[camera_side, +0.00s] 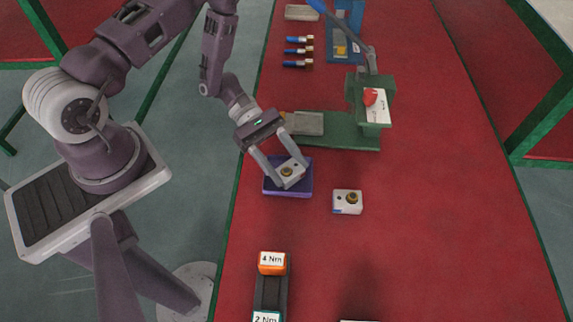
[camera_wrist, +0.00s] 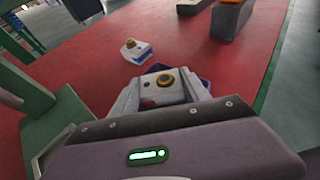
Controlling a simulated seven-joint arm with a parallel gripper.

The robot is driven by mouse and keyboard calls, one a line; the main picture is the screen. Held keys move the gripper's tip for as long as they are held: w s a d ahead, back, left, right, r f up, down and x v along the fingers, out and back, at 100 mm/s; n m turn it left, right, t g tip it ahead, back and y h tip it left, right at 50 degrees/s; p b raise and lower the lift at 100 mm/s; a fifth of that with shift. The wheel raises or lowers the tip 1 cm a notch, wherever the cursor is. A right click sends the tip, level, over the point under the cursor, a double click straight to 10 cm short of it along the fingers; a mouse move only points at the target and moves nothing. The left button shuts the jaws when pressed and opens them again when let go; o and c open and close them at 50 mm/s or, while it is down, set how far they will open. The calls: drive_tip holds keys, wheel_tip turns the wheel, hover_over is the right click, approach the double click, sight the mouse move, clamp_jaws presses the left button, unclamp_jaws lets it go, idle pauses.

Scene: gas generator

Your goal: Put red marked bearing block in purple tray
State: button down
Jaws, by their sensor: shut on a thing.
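A white bearing block with a brass centre (camera_side: 289,173) is between the fingers of my gripper (camera_side: 287,172), over the purple tray (camera_side: 268,190). In the wrist view the same bearing block (camera_wrist: 165,90) shows a red mark on its face, with a finger on each side. My gripper is shut on it. The block looks slightly tilted; I cannot tell whether it touches the tray floor. A little of the purple tray (camera_wrist: 204,72) shows behind the block in the wrist view. A second white bearing block (camera_side: 348,202) with a blue mark stands on the red table to the right of the tray.
A green press (camera_side: 350,135) with a red-tipped part stands just behind the tray. A dark rack with an orange 4 Nm block (camera_side: 272,263) is at the front. Several blue-handled tools (camera_side: 298,51) lie at the back. The table's right side is clear.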

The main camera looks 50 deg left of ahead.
drive_tip(key=shift+f, duration=0.2)
drive_tip(key=c, duration=0.8)
unclamp_jaws()
